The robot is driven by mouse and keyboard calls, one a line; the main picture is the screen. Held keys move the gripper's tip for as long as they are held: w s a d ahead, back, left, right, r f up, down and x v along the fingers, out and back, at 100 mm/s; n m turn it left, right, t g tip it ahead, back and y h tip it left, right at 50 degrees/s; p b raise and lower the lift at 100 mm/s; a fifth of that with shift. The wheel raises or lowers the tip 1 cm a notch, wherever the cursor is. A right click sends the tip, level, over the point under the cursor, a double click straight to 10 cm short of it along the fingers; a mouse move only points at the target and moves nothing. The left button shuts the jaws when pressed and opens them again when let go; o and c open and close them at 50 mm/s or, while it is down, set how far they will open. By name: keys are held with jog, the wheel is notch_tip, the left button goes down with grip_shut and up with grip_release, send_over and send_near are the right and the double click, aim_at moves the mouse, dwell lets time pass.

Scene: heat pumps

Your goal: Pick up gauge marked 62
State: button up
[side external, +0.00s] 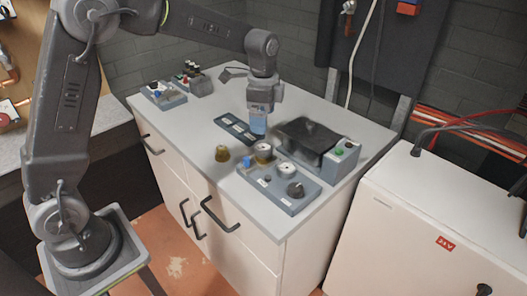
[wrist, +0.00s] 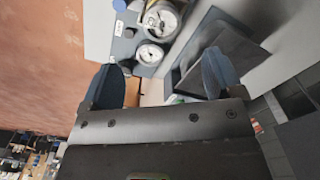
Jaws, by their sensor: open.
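Two round white-faced gauges stand on a grey-blue panel (side external: 306,203). The rear gauge (side external: 263,151) has a brass-coloured body, and the front gauge (side external: 287,169) is beside it. In the wrist view, one gauge (wrist: 160,18) is at the top edge and a smaller-looking one (wrist: 150,54) is below it. I cannot read 62 on either. My gripper (side external: 258,130) points down just behind the rear gauge in the side view. In the wrist view my gripper (wrist: 163,66) has its blue fingers wide apart, with nothing held.
A blue knob (side external: 247,161) and black knob (side external: 295,189) are on the panel. A dark-topped box (side external: 310,136) stands close behind. A slotted tray (side external: 237,130) lies near my gripper. The counter's right end is clear.

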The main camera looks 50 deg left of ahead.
aim_at(263, 145)
notch_tip(263, 145, down, 10)
jog(key=shift+w+a+f, duration=0.1)
jog(key=shift+f, duration=0.15)
dwell(0.4)
jog(key=shift+r, duration=0.1)
jog(key=c, duration=1.1)
jog(key=shift+c, duration=0.2)
jog(key=shift+r, duration=0.1)
